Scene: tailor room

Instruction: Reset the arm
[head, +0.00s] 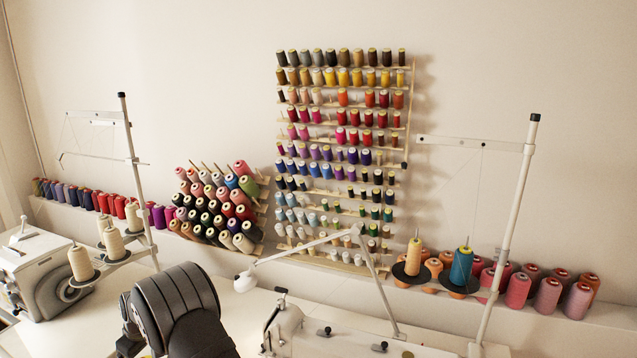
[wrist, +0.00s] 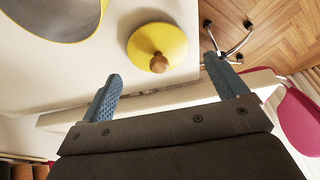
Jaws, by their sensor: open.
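My gripper (wrist: 162,68) is open in the wrist view, with its two blue fingers wide apart and nothing between them. Beyond the fingertips, a yellow lid (wrist: 175,38) with a round wooden knob lies on the white table (wrist: 150,82). The lid appears apart from both fingers. In the head view my dark arm rises at the lower middle, in front of the white table. My gripper's fingers do not show there.
A grey-lined bowl or pot (wrist: 55,15) stands at the wrist view's upper left. A pink chair (wrist: 297,120) is beyond the table edge. Sewing machines (head: 40,272) and thread stands (head: 507,225) flank my arm. A thread rack (head: 408,130) hangs on the wall behind.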

